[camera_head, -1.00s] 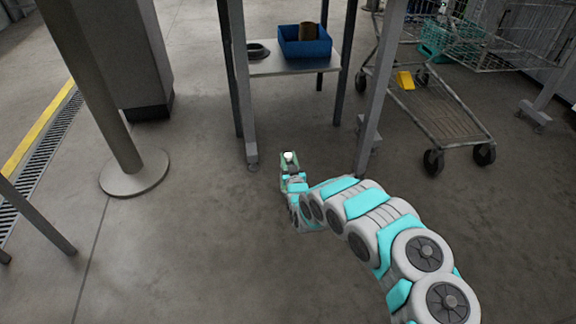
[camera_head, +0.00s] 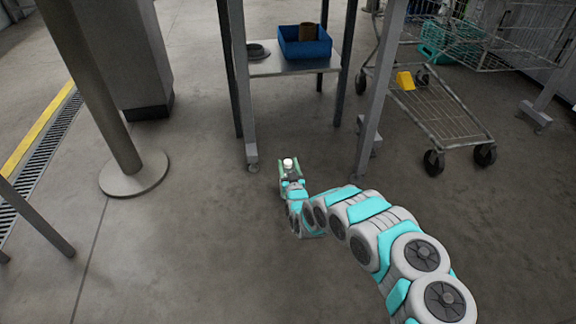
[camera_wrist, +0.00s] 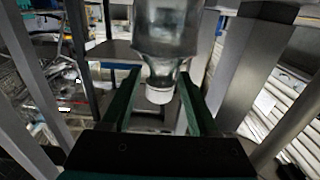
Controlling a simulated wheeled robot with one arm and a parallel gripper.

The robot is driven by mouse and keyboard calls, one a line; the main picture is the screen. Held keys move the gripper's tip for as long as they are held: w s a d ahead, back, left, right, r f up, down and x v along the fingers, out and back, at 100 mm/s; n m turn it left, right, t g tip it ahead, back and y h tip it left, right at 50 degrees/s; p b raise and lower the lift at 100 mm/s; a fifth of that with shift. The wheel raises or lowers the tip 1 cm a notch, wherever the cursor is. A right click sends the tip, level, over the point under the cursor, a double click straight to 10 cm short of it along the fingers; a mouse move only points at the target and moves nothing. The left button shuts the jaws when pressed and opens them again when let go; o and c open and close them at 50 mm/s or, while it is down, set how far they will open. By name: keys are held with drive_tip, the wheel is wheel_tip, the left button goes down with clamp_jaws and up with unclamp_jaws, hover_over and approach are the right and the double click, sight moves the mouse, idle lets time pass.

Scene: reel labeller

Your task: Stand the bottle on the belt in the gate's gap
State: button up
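The bottle (camera_head: 288,163) shows its white cap facing up in the head view, between the fingers of my gripper (camera_head: 291,170). In the wrist view, which appears upside down, the clear bottle (camera_wrist: 167,30) has its white cap toward the bottom of the picture. The two green fingers of my gripper (camera_wrist: 161,75) reach its sides and appear shut on it. It is held clear of the bench, out in front of the frame's legs. I cannot make out the belt or the gate in either view.
Tall metal legs (camera_head: 372,100) stand just beyond my gripper. Behind them a low shelf (camera_head: 285,66) carries a blue bin (camera_head: 305,49) and a dark round dish (camera_head: 257,51). A wire cart (camera_head: 450,115) stands right, a round-based post (camera_head: 134,176) left. The floor between is open.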

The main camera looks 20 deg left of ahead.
drive_tip(key=shift+o, duration=0.3)
drive_tip(key=shift+r, duration=0.1)
drive_tip(key=p+v, duration=0.2)
drive_tip(key=v, duration=1)
